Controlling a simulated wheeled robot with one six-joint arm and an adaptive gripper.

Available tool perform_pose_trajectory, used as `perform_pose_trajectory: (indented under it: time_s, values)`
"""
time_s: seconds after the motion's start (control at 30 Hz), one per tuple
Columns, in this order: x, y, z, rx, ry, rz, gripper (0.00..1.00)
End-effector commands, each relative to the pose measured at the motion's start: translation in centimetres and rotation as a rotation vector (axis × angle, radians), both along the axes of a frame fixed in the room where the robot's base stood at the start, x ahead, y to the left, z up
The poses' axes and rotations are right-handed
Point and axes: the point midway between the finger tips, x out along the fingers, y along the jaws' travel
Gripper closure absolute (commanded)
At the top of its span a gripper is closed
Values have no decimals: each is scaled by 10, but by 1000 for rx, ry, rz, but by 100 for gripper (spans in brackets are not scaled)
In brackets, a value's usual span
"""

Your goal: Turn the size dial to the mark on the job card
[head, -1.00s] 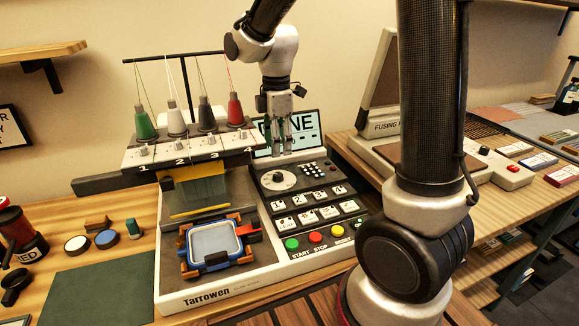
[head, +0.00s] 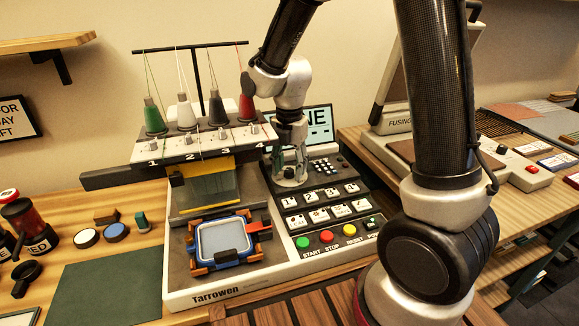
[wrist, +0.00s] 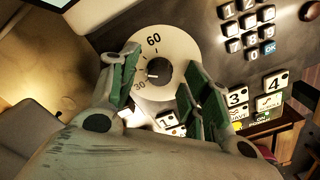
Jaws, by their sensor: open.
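The size dial (wrist: 180,52) is a pale round disc in the wrist view, with 60 and 30 legible and a dark knob (wrist: 158,67) at its centre. My gripper (wrist: 160,72) is open, its green-padded fingers on either side of the knob. I cannot tell whether either pad touches it. In the head view my gripper (head: 290,178) points down over the dial and mostly hides it. The dial is on the control panel of the embroidery machine (head: 230,291). No job card can be made out.
Keypad buttons and labelled white keys (head: 318,195) lie close to my gripper. Thread cones (head: 246,107) stand at left above the hoop (head: 222,240). A heat press (head: 400,143) stands at right. A green mat (head: 108,285) lies at front left.

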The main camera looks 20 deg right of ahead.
Motion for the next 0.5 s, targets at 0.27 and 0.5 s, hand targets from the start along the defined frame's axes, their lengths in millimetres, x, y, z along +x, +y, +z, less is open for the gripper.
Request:
perform_pose_trajectory:
  time_s: [0.27,0.5]
  values:
    - [0,0,-4,1,-1,-1,52]
    - [0,0,-4,1,-1,-1,89]
